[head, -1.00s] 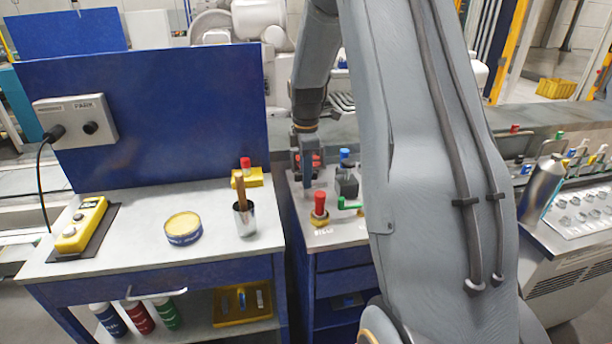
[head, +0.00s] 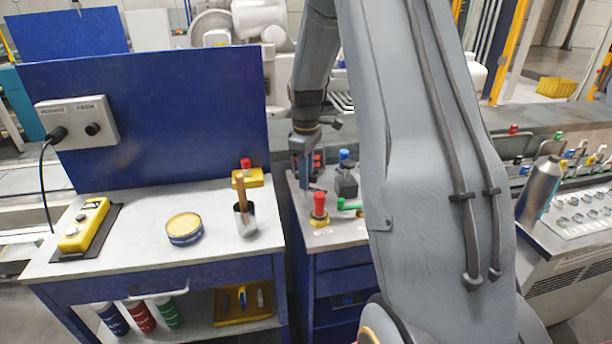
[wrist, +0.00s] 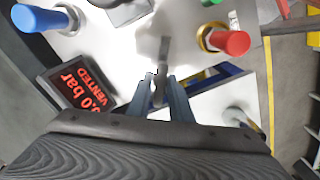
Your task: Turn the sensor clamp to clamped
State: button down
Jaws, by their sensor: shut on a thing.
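My gripper (wrist: 162,82) is shut on a grey lever (wrist: 164,50), which appears to be the sensor clamp's handle. The lever runs away from the fingertips over the pale bench top in the wrist view. No clamp marking is readable, so I cannot tell its set position. In the head view my gripper (head: 306,185) points down over the small blue bench, left of the dark block, and the lever is too small to make out there.
A red knob (wrist: 230,42) on a brass base stands right of the lever. A blue handle (wrist: 40,18) and a display (wrist: 78,88) reading "0.0 bar VENTED" are left. A green handle (head: 348,204) and dark block (head: 346,183) stand close by. A blue panel (head: 150,110) rises left.

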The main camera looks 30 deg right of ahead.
jog(key=m, duration=0.4)
jog(key=shift+m, duration=0.3)
jog(key=m, duration=0.4)
jog(key=shift+m, duration=0.4)
jog(key=c, duration=1.6)
grip_release()
jog(key=shift+r, duration=0.15)
notch_tip(320, 180, up, 8)
jog(key=shift+f+b, duration=0.2)
jog(key=shift+b, duration=0.6)
